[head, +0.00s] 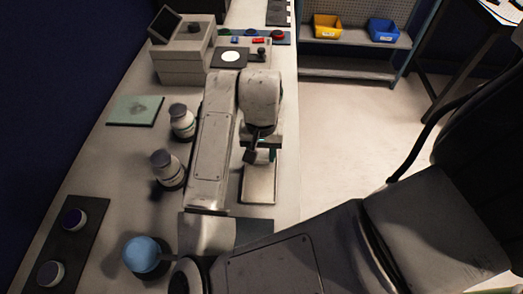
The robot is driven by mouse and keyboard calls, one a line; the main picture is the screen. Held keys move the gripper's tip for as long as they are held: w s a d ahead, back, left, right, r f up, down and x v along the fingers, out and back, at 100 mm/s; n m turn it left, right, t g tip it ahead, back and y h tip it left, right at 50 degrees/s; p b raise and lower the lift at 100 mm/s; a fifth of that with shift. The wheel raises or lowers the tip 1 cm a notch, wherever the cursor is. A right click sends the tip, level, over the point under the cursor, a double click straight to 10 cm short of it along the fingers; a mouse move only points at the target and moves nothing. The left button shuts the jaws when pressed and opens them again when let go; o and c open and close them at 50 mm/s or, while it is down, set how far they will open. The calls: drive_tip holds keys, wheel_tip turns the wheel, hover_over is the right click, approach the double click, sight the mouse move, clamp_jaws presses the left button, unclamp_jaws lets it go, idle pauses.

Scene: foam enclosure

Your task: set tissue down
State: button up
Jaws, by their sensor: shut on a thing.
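My gripper (260,147) points down over the bench, under my wrist. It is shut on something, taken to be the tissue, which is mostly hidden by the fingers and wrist. A little green shows beside the fingers, too small to make out. A pale rectangular plate with a dark edge (259,190) lies on the bench just below and in front of the gripper. I cannot tell whether the held thing touches it.
Two white jars with dark lids (182,122) (167,168) stand left of my arm. A green mat (135,110), a blue ball on a dark base (142,254) and a dark strip with round knobs (70,245) lie further left. A grey box (183,52) stands behind.

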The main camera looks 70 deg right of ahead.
sight(262, 155)
drive_tip(key=shift+f, duration=0.15)
drive_tip(key=o, duration=1)
wheel_tip(262, 155, up, 12)
drive_tip(key=p, duration=0.1)
